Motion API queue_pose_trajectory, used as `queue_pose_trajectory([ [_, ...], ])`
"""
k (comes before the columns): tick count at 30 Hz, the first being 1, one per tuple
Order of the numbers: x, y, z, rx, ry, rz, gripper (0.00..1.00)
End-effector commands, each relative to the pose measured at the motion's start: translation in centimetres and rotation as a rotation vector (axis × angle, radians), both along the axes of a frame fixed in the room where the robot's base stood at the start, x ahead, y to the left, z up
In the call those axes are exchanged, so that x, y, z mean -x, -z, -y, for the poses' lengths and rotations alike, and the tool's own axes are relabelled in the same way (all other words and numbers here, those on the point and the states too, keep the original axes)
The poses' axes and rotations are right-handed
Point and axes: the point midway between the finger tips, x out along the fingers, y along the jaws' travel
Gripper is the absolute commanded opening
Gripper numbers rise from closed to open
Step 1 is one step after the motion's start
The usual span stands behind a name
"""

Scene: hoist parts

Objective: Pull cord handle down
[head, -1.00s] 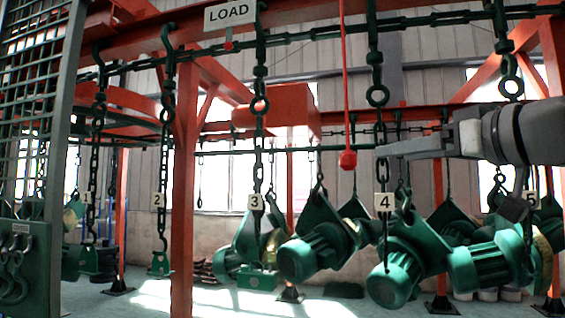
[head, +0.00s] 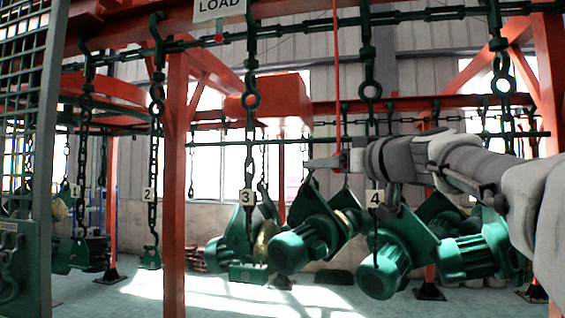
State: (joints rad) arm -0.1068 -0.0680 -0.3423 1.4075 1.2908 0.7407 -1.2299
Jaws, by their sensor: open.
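The red pull cord (head: 336,80) hangs straight down in the head view, a little right of the middle. Its lower end meets my gripper, and the red handle is mostly hidden there. My gripper (head: 318,162) reaches in from the right and points left, level with the cord's lower end. It is open. I cannot tell whether the handle is between the fingers or behind them.
Green hoist motors (head: 303,245) hang below and right of my gripper. Numbered chains, such as the one with tag 3 (head: 247,196), hang nearby. A red post (head: 174,200) and a mesh cage (head: 28,110) stand at the left.

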Motion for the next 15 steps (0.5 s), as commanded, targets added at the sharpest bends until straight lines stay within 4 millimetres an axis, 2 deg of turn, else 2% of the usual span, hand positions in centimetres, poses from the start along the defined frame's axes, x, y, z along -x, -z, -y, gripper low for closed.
queue_pose_trajectory([
  [6, -0.02, 0.00, -0.02, 0.000, 0.000, 0.000, 0.72],
  [8, -0.01, 0.00, -0.02, 0.000, 0.000, 0.001, 0.63],
  [15, 0.00, -0.01, 0.00, 0.000, 0.000, 0.000, 0.20],
])
